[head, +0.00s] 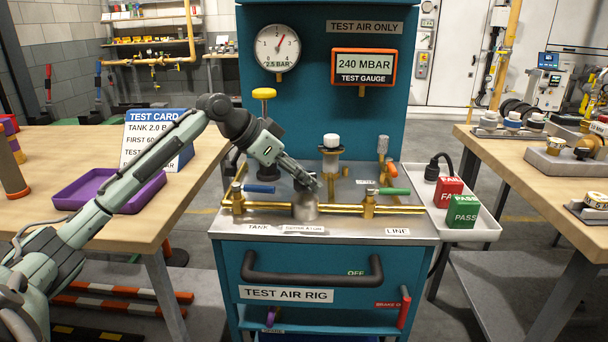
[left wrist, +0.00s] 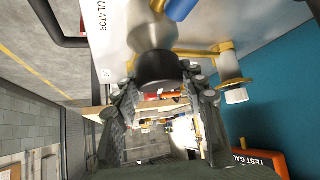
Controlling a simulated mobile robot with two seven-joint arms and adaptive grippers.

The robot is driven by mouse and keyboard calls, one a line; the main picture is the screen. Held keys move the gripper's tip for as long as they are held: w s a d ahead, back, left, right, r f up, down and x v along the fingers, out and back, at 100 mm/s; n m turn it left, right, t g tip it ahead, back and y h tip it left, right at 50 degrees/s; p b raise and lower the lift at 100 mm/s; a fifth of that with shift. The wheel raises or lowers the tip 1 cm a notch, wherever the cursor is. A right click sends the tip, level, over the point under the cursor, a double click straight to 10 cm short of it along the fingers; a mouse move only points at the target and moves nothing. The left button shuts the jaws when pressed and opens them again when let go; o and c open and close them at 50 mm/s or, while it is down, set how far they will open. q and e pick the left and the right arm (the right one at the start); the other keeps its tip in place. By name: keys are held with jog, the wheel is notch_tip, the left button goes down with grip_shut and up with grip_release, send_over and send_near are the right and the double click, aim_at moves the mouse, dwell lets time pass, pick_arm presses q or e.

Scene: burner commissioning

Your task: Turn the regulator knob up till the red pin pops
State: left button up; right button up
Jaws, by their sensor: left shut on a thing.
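The regulator (head: 305,208) is a silver body on the brass pipe at the middle of the test air rig. Its black knob (left wrist: 160,70) shows in the left wrist view, between my fingers. My left gripper (head: 306,184) reaches down onto the regulator from above and is shut on the knob; it also shows in the left wrist view (left wrist: 166,84). The fingers hide the knob in the head view. The dial gauge (head: 277,48) has its needle up and right, with 2.5 BAR on its face. The test gauge (head: 363,66) reads 240 MBAR. I cannot make out the red pin.
A blue lever (head: 258,189) and a green lever (head: 394,191) flank the regulator. A white-capped fitting (head: 331,142) stands behind it. A white tray (head: 487,228) at right holds red FAIL and green PASS blocks. A purple tray (head: 82,202) lies on the left bench.

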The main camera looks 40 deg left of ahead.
pick_arm(q)
jog(key=o, duration=1.2)
jog(key=v, duration=1.2)
